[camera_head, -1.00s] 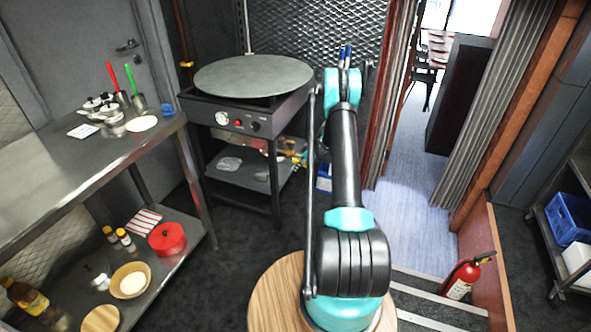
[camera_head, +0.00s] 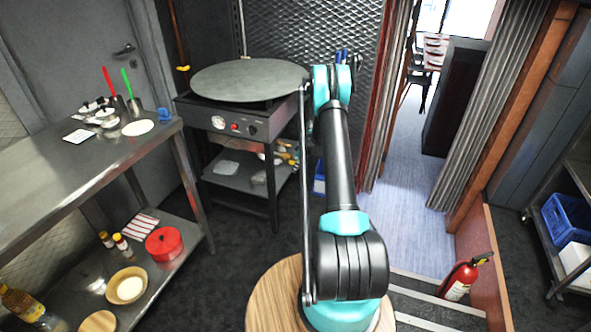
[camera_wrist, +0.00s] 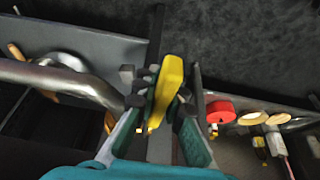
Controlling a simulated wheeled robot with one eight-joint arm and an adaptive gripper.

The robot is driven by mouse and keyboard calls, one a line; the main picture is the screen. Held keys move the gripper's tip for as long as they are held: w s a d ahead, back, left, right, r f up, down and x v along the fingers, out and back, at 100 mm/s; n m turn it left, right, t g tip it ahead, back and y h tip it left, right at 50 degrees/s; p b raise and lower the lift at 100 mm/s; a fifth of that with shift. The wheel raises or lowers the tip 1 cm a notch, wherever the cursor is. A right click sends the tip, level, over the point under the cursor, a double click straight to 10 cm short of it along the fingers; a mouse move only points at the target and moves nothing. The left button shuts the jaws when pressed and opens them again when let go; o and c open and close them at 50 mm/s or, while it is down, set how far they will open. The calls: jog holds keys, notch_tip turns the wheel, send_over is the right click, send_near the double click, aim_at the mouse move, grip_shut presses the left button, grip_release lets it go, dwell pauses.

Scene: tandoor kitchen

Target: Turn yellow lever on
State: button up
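A yellow lever (camera_wrist: 169,82) stands in the middle of the wrist view, between the two fingers of my gripper (camera_wrist: 163,97). The dark finger pads lie on either side of it, very close. I cannot tell whether both pads touch it or press on it. In the head view my gripper is hidden behind my arm, and I cannot make out this lever there. A small yellow fitting (camera_head: 183,69) shows on the copper pipe at the back left, well away from my arm.
A griddle stove (camera_head: 235,122) with a round plate stands left of my arm's far end. A steel table (camera_head: 75,165) is at the left. The wrist view shows a curved metal pipe (camera_wrist: 75,75) at left and a red round part (camera_wrist: 221,111) at right.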

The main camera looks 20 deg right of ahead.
jog(key=o, duration=0.5)
jog(key=shift+c, duration=0.2)
